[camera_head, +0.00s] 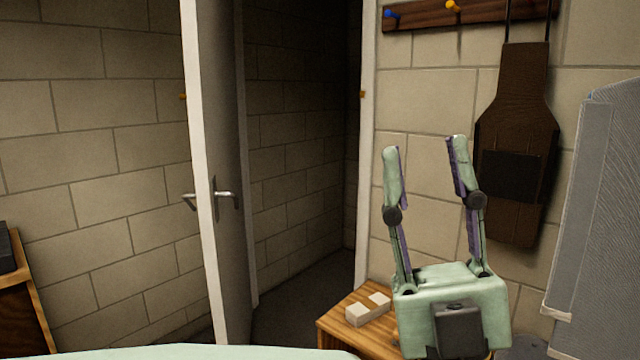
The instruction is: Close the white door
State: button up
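The white door (203,130) stands ajar at the left centre, seen nearly edge-on, with its grey face (228,120) turned to the right. Silver lever handles show on both sides, the clearer one (228,194) on the right face. The dark doorway lies to the right of the door, up to the white door frame (363,150). My gripper (425,148) is at the right centre, pointing up, with its two fingers spread apart. It is open with nothing between the fingers, and apart from the door, to its right in the picture.
A small wooden table (338,325) with white blocks (366,309) stands beside the doorway, partly hidden by my gripper. A brown apron-like item (518,100) hangs from a peg rack (425,18). A grey panel (605,210) stands at right, wooden furniture (22,295) at left.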

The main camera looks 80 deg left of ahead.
aim_at(207, 29)
jog(key=k+j+u, duration=0.15)
jog(key=u, duration=1)
jog(key=k+j+u, duration=0.1)
jog(key=j+u, duration=0.9)
jog(key=j, duration=1.15)
jog(key=i+j+u, duration=0.15)
jog(key=i+j, duration=0.3)
